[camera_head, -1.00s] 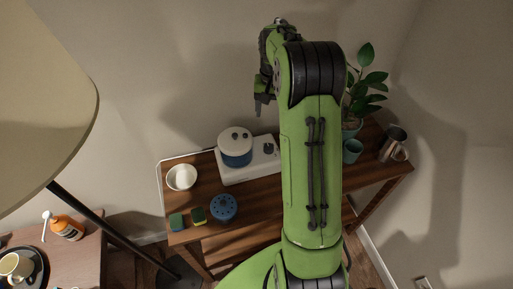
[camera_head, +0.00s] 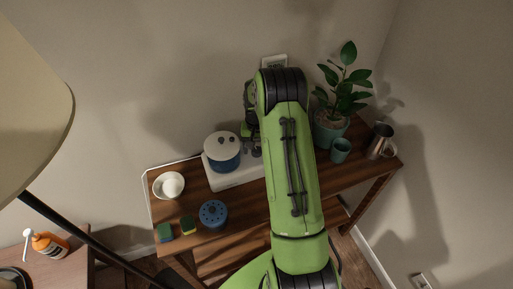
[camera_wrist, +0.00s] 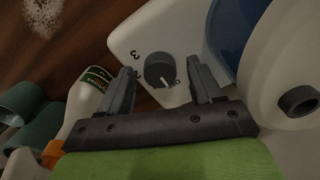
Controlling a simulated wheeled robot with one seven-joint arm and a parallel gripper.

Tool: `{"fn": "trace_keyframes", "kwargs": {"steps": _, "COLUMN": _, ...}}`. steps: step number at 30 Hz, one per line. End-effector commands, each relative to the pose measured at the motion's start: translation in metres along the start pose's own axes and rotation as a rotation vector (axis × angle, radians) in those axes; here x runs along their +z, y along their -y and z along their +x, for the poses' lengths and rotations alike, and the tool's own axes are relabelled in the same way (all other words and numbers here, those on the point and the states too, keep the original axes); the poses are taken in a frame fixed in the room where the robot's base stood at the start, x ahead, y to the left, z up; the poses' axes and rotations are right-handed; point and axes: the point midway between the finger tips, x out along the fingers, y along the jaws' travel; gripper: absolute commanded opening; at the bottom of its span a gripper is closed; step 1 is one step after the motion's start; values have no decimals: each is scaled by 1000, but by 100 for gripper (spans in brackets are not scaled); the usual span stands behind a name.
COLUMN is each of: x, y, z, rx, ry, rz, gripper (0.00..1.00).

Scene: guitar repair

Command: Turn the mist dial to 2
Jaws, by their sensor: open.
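The mist dial (camera_wrist: 160,68) is a dark grey round knob on a white base (camera_wrist: 128,38), which also shows in the head view (camera_head: 228,179). Printed digits stand around it; a 3 is legible, and the dial's light pointer mark faces the lower right, near what looks like a 0. My gripper (camera_wrist: 163,84) is open, with one finger on each side of the dial in the wrist view. I cannot tell whether the fingers touch it. In the head view my gripper (camera_head: 251,138) is over the base's right part and hides the dial there.
A blue pot with a white lid (camera_head: 222,142) stands on the base, close to my right finger in the wrist view.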

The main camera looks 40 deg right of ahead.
Motion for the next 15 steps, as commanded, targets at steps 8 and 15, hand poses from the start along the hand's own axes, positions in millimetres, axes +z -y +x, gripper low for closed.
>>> {"fn": "trace_keyframes", "kwargs": {"steps": 8, "x": 0, "y": 0, "z": 0, "rx": 0, "ry": 0, "rz": 0, "gripper": 54}}
{"fn": "trace_keyframes", "kwargs": {"steps": 15, "x": 0, "y": 0, "z": 0, "rx": 0, "ry": 0, "rz": 0, "gripper": 17}}
